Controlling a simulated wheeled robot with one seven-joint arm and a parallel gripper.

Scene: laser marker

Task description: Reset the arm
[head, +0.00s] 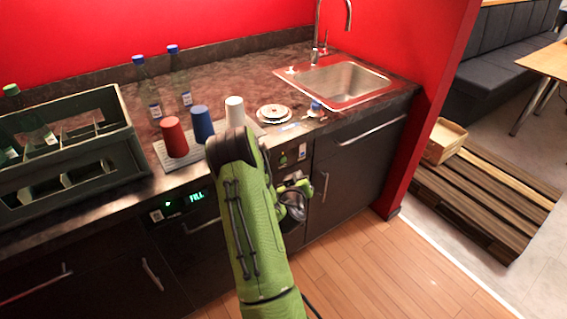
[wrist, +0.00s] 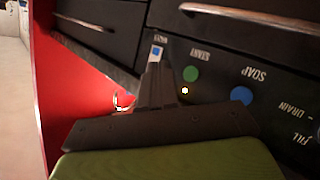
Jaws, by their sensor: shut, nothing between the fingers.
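My green arm (head: 250,220) reaches forward over the front of the counter in the head view. My gripper (head: 296,195) is a dark shape at the arm's right side, in front of the dark cabinet fronts below the counter edge. In the wrist view my gripper (wrist: 157,72) shows as dark fingers held together, with nothing between them. A dark panel lies beyond them, with a green button (wrist: 190,74) marked START and a blue button (wrist: 241,95) marked SOAP. I cannot tell how far the fingertips are from the panel.
On the counter stand a dark crate (head: 75,188) with bottles, a red cup (head: 174,137), a blue cup (head: 202,124), a white cup (head: 235,112), stacked plates (head: 273,113) and a sink (head: 340,82). A wooden pallet (head: 480,195) lies right. The wooden floor (head: 365,270) is clear.

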